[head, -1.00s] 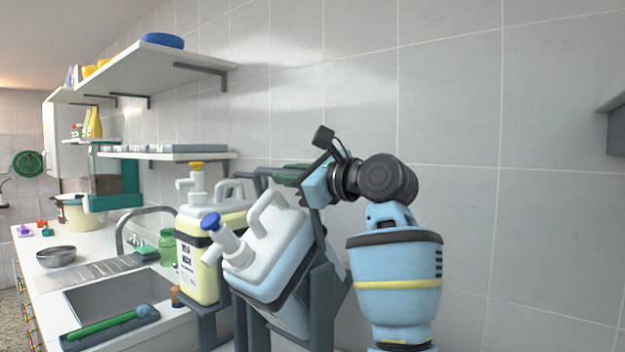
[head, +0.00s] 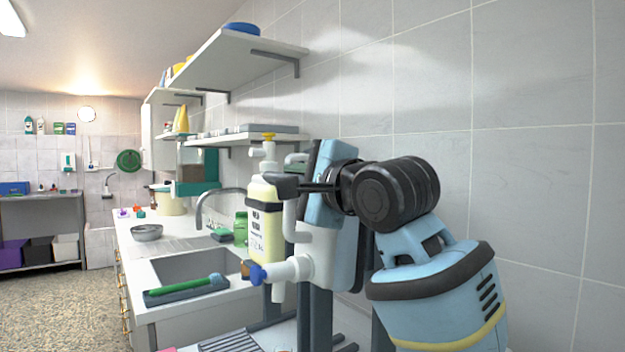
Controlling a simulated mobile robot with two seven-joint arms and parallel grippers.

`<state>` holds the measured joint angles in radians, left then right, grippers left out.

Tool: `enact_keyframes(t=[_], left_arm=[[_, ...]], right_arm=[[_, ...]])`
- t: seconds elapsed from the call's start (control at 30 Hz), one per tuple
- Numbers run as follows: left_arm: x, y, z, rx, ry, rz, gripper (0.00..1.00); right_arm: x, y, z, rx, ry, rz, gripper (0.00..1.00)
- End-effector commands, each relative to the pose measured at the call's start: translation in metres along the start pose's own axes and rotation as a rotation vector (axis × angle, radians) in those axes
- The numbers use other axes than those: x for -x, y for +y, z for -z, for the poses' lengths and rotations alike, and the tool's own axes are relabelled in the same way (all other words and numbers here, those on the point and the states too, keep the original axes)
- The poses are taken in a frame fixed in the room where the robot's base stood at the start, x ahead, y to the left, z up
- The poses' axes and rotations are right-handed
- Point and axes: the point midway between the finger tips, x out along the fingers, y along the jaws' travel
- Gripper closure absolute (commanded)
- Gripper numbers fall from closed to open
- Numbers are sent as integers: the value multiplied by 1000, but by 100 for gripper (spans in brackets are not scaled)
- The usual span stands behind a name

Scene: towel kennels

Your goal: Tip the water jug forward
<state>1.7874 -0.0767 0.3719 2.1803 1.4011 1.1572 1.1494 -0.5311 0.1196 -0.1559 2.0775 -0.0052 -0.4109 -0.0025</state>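A small spout hangs down from the neck. My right gripper (head: 324,188) is at the jug's upper side, with its light blue body seen from behind. My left gripper is not in view.
A pale yellow canister (head: 264,225) with a yellow cap stands just behind the jug. A sink (head: 195,265) and a tray (head: 188,290) with a green-handled brush lie to the left. Shelves (head: 235,60) hang on the tiled wall above. The floor at left is clear.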

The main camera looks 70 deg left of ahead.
Motion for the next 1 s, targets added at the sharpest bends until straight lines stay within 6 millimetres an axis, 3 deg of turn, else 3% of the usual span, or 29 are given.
enact_keyframes(t=[0.23, 0.77, 0.8, 0.9, 1.0], left_arm=[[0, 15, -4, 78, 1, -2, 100], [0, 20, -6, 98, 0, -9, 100], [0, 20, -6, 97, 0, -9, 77], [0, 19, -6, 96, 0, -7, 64], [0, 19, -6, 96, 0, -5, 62]], right_arm=[[-9, 4, 0, 13, 7, -1, 100], [-10, 3, 0, 7, 8, -2, 100], [-10, 3, -1, 6, 8, -2, 100], [-11, 2, -2, 5, 5, -3, 100], [-11, 2, -4, 5, 1, -3, 100]])
